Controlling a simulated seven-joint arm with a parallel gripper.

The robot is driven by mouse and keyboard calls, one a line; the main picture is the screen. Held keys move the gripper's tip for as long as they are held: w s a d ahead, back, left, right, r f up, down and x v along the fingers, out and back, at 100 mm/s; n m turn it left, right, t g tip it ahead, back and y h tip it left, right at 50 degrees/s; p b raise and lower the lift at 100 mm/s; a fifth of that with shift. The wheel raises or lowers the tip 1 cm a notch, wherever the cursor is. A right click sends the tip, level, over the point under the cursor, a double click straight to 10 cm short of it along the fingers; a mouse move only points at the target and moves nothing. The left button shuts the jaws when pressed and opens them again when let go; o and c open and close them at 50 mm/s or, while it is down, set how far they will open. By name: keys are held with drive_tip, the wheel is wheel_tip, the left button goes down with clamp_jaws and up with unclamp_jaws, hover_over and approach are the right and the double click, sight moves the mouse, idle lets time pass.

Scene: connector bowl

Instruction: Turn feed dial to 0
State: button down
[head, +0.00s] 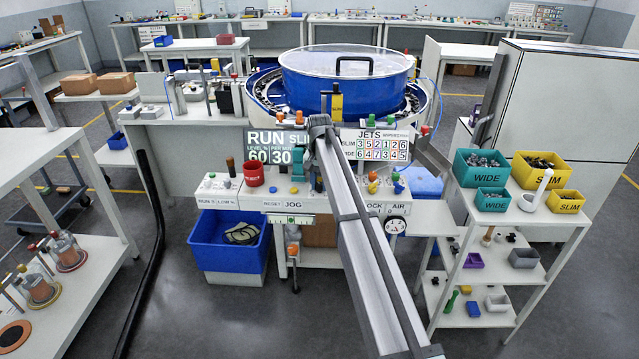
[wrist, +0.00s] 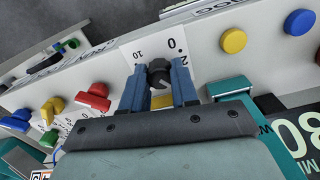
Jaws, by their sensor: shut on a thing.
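The feed dial (wrist: 158,70) is a dark round knob on a white scale plate in the wrist view. The figures 0, 2 and 10 show on the plate; the 0 stands just beyond the knob, and the rest is covered by my gripper. My gripper (wrist: 158,78) has its two blue fingers on either side of the knob, shut on it. A paler mark shows on the knob's near side, but I cannot tell which figure the pointer meets. In the head view my arm hides the dial and the fingertips.
Red and yellow knobs (wrist: 93,97) (wrist: 52,109) lie left of the dial, and a yellow button (wrist: 233,41) and blue button (wrist: 299,22) right. The blue bowl feeder (head: 345,85) stands behind the panel. A display (head: 273,147) reads RUN, SLIM, 60 and 30.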

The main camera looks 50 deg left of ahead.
sight(319, 184)
drive_tip(key=n, duration=0.5)
drive_tip(key=shift+n, duration=0.3)
drive_tip(key=n, duration=1.3)
drive_tip(key=shift+n, duration=0.4)
drive_tip(key=c, duration=0.9)
unclamp_jaws()
drive_tip(key=shift+o, duration=0.2)
wheel_tip(319, 184, up, 14)
